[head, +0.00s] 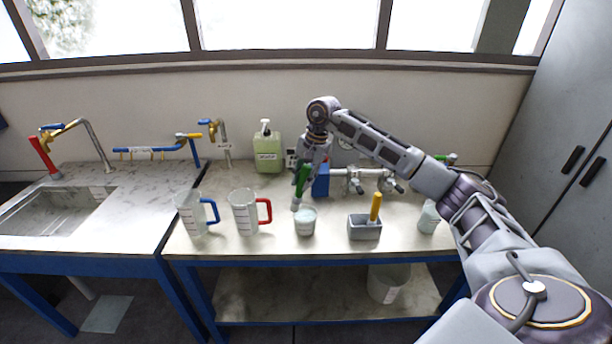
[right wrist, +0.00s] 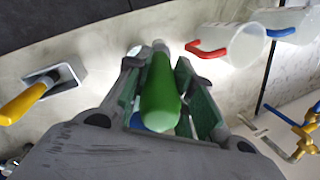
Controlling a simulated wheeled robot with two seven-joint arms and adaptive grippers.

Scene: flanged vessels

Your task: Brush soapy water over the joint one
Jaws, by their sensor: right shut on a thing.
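My right gripper (head: 305,172) is shut on a green-handled brush (head: 302,183), which points down above the bench. The brush's pale lower end is just above or at the rim of a small whitish cup (head: 306,224); I cannot tell whether it touches. In the right wrist view the green handle (right wrist: 161,98) lies between the two fingers of the gripper (right wrist: 160,75). Grey pipework with flanges and valves (head: 366,178) stands behind, partly hidden by my arm; which joint is joint one I cannot tell. My left gripper is out of view.
Two clear jugs, one blue-handled (head: 192,215) and one red-handled (head: 245,213), stand left of the cup. A grey box (head: 364,230) with a yellow-handled tool (head: 375,206) stands right. A green pump bottle (head: 267,152) is at the back. A sink (head: 58,215) is far left.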

